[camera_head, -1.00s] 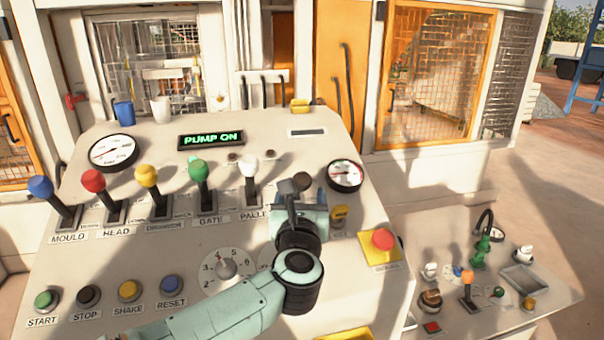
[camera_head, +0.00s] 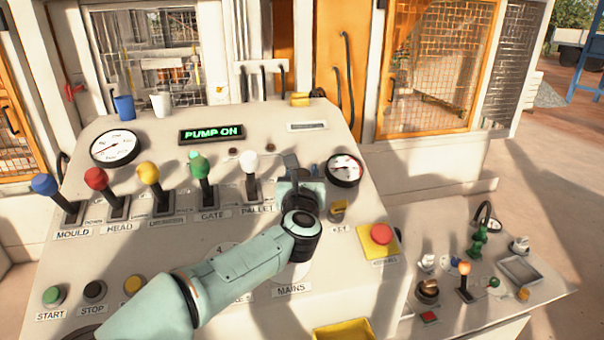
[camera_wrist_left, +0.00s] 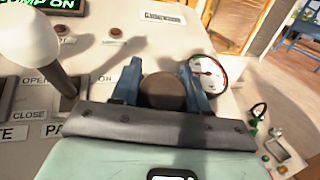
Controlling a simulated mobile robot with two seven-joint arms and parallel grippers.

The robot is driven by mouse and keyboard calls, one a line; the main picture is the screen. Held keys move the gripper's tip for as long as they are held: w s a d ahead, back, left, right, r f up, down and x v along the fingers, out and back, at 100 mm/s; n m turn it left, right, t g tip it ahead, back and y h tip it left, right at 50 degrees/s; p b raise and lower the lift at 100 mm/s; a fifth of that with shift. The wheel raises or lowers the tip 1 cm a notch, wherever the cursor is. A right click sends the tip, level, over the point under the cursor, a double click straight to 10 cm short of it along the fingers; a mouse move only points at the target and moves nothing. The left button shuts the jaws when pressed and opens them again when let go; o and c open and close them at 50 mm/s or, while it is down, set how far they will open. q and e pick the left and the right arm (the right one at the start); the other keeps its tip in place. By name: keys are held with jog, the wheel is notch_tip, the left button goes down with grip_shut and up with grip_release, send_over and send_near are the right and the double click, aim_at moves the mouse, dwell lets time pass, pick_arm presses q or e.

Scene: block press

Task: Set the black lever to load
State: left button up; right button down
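The black lever shows in the left wrist view as a dark round knob (camera_wrist_left: 162,92); its shaft and label are hidden. My right gripper is not in view.
The white pallet lever (camera_head: 249,165) stands just left of my gripper, with the green gate lever (camera_head: 199,168) beyond. A pressure gauge (camera_head: 345,169) is just right. A red stop button (camera_head: 381,234) and a yellow key switch (camera_head: 339,211) sit nearer the front right.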

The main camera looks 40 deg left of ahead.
pick_arm(q)
grip_shut()
